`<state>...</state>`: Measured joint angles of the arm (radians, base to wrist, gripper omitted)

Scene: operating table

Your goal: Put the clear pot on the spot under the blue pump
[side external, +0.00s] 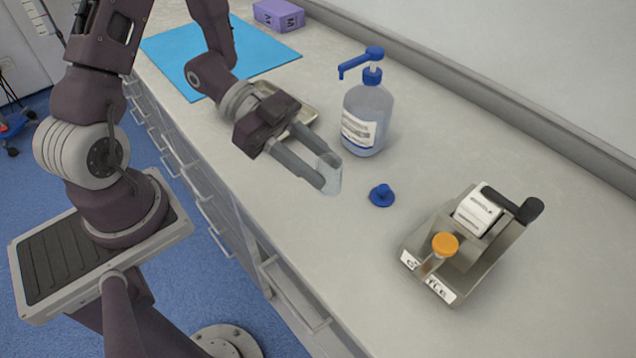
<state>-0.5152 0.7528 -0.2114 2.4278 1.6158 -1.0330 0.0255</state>
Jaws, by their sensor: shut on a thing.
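The clear pot (331,181) is small and see-through, between the fingertips of my gripper (326,172). My gripper is shut on it, near the front edge of the counter; whether the pot touches the counter I cannot tell. The pump bottle (366,118) stands upright to the upper right of the pot, clear with a white label. Its blue pump (370,60) has a spout pointing left, toward the picture's left. The counter under the spout is partly behind my gripper and the bottle. A blue knobbed lid (381,195) lies right of the pot.
A blue mat (205,55) and a purple box (278,15) are farther back. A metal device (470,245) with a roll and an orange-capped tube stands at right. The counter (330,260) is bare at the front.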

